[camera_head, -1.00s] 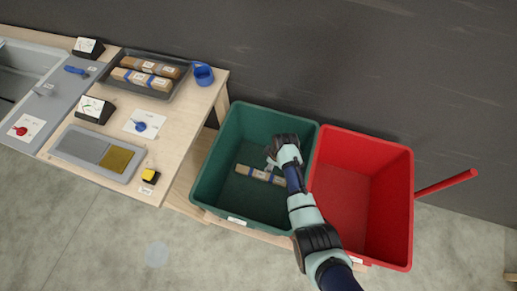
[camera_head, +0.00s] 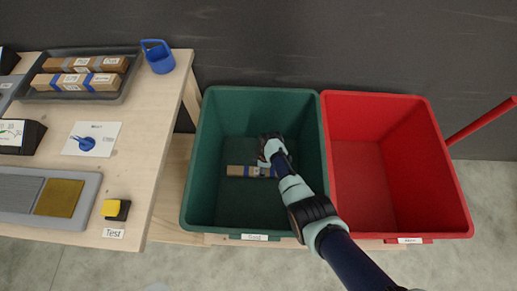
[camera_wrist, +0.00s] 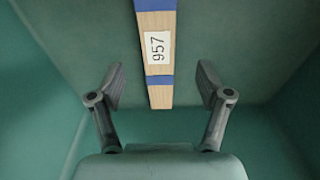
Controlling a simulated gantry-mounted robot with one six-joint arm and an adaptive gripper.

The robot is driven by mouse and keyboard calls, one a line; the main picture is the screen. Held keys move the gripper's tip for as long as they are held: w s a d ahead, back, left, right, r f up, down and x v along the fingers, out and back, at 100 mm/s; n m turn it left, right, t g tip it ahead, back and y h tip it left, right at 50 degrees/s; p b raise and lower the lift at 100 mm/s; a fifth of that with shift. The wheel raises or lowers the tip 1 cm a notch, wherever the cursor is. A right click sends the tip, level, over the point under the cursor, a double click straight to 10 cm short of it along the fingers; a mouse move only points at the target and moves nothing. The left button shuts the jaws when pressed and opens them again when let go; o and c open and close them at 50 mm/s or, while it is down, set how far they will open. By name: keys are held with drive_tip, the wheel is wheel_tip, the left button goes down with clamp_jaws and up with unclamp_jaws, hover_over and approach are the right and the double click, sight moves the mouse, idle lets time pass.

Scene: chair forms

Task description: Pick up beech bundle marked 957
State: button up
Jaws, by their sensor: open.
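The beech bundle marked 957 (camera_wrist: 158,68) is a pale wooden bar with blue bands and a white label. It lies on the floor of the green bin, and its left part shows in the head view (camera_head: 238,171). My arm hides its right part there. My gripper (camera_wrist: 160,82) is open inside the bin, with one finger on each side of the bundle's end in the wrist view. Both fingers are apart from the bundle. The gripper also shows in the head view (camera_head: 266,163), over the bundle, its fingers mostly hidden by the wrist.
The green bin (camera_head: 203,135) has high walls around my gripper. A red bin (camera_head: 455,195) stands right beside it and looks empty. On the wooden table (camera_head: 140,130) at left are a dark tray (camera_head: 128,84) with more bundles, a blue holder (camera_head: 158,57) and a yellow button (camera_head: 111,208).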

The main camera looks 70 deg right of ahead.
drive_tip(key=f+b, duration=0.1)
drive_tip(key=f, duration=0.1)
drive_tip(key=f+b, duration=0.2)
drive_tip(key=w+f+b, duration=0.1)
drive_tip(key=f+b, duration=0.1)
drive_tip(key=shift+f, duration=0.25)
drive_tip(key=shift+r, duration=0.15)
drive_tip(key=shift+c, duration=0.2)
clamp_jaws()
wheel_tip(320, 180, up, 20)
drive_tip(key=p, duration=1.3)
